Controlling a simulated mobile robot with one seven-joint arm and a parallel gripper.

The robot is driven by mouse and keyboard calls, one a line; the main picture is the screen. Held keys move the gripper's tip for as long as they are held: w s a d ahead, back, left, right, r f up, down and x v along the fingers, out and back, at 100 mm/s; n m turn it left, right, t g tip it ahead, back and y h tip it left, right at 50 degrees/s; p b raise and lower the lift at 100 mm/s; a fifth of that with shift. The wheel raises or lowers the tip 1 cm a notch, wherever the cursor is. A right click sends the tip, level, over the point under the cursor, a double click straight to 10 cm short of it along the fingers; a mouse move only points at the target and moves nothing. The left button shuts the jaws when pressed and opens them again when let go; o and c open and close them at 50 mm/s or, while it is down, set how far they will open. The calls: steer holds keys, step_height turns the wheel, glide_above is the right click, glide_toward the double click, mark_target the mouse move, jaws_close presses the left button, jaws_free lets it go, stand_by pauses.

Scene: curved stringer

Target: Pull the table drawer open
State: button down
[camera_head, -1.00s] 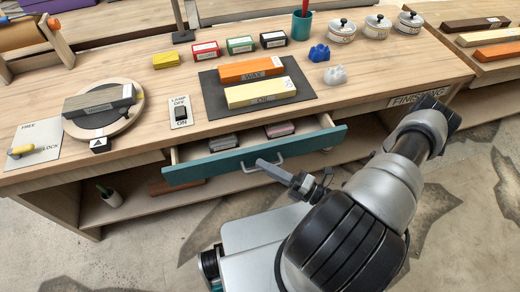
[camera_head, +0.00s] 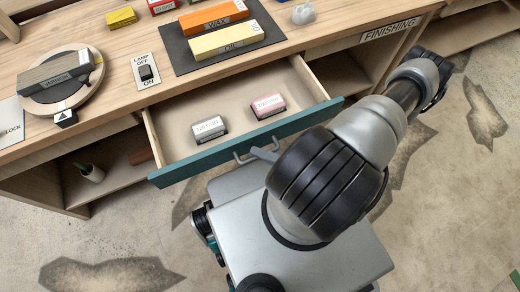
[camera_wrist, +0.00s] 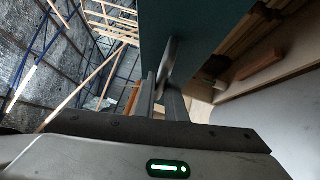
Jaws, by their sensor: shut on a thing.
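The table drawer (camera_head: 176,167) has a teal front and a pale wood inside, and it stands well out from the wooden table (camera_head: 108,110). Its metal handle (camera_head: 243,157) is on the middle of the front, partly hidden behind my arm. My gripper (camera_head: 262,154) is at the handle, mostly hidden by my arm in the head view. In the wrist view my gripper (camera_wrist: 168,98) is shut on the handle (camera_wrist: 167,62), with the teal front (camera_wrist: 195,25) just beyond. Inside the drawer lie a white-grey block (camera_head: 209,129) and a pink block (camera_head: 268,105).
On the tabletop are an orange WAX block (camera_head: 213,15), a yellow OIL block (camera_head: 226,38), a lamp switch (camera_head: 146,72) and a round turntable (camera_head: 92,85). The floor left of my base is clear.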

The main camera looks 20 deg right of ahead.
steer(key=c, duration=1.8)
jaws_free()
steer(key=b+v, duration=0.1)
steer(key=v, duration=1.6)
steer(key=shift+d+f, duration=0.1)
steer(key=shift+d, duration=0.15)
steer(key=shift+s, duration=0.1)
